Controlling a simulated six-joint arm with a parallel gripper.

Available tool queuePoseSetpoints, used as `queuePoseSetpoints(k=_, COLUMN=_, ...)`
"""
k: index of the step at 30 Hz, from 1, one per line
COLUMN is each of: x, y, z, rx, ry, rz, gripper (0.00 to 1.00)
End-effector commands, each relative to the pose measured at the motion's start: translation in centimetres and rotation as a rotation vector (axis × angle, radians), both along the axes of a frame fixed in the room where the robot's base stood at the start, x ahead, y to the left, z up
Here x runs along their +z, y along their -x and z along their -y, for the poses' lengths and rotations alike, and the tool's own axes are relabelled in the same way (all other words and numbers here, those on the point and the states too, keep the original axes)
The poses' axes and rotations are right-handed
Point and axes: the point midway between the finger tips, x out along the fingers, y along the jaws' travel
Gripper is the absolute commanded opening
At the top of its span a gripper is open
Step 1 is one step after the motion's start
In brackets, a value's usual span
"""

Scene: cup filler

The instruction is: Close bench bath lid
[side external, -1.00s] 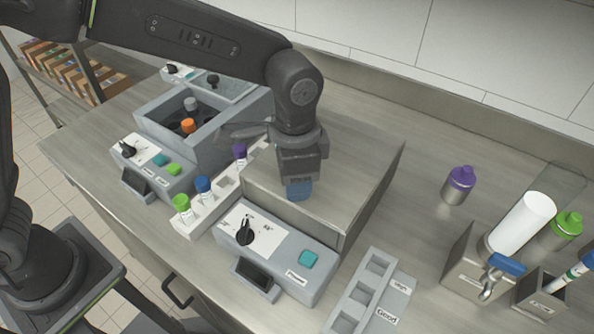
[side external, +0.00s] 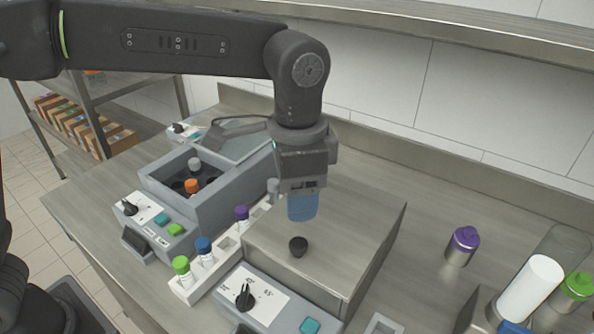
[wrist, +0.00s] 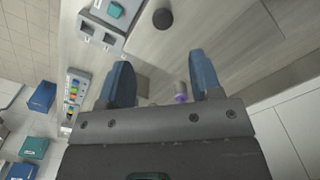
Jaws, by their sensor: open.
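The bench bath is a steel box with a grey control panel (side external: 270,302) on its front, bearing a black dial. Its flat steel lid (side external: 350,232) lies level over the box, with no gap that I can make out. A round black knob (side external: 298,246) stands on the lid; it also shows in the wrist view (wrist: 162,18). My gripper (side external: 302,212) hangs above the lid, apart from the knob, slightly behind it in the side view. In the wrist view its two blue fingers (wrist: 160,65) are spread, with nothing between them.
A grey bath (side external: 165,172) with orange and grey caps inside stands open at left. A white rack (side external: 212,272) of capped tubes stands between the two units. A purple-capped bottle (side external: 462,245) and a white cylinder (side external: 530,288) are at right.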

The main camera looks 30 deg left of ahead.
Motion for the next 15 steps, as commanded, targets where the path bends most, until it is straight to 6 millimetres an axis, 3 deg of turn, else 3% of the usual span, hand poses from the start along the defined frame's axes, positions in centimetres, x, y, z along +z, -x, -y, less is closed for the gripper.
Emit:
queuePoseSetpoints(k=6, x=2.6, y=0.0, z=0.0, rx=0.000, ry=0.001, rz=0.001, gripper=0.59)
queuePoseSetpoints(k=15, x=3.1, y=0.0, z=0.0, rx=0.000, ry=0.000, rz=0.000, gripper=0.59)
